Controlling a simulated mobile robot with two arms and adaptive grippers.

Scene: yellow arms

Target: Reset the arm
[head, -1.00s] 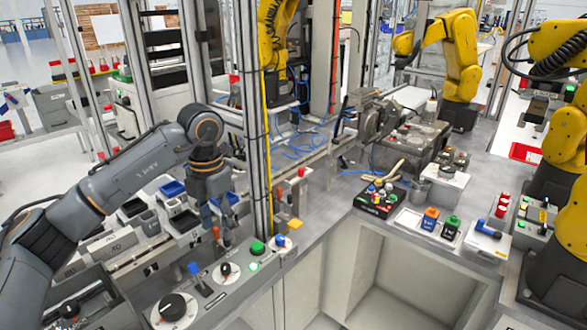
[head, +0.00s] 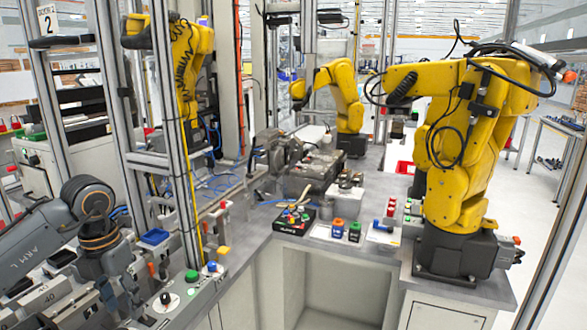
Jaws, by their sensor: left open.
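My left arm comes in from the left over the bench. Its gripper (head: 130,305) points down above the control panel with knobs and buttons. The fingers are small and dark against the panel, and they look apart with nothing seen between them. The gripper is left of the black knob (head: 166,299) and the green button (head: 191,276); I cannot tell whether it touches the panel. My right gripper is not in view.
Grey metal posts (head: 180,150) stand just right of my arm. A large yellow arm (head: 475,150) stands on the right bench, with more yellow arms behind. A black button box (head: 294,220) is at the centre.

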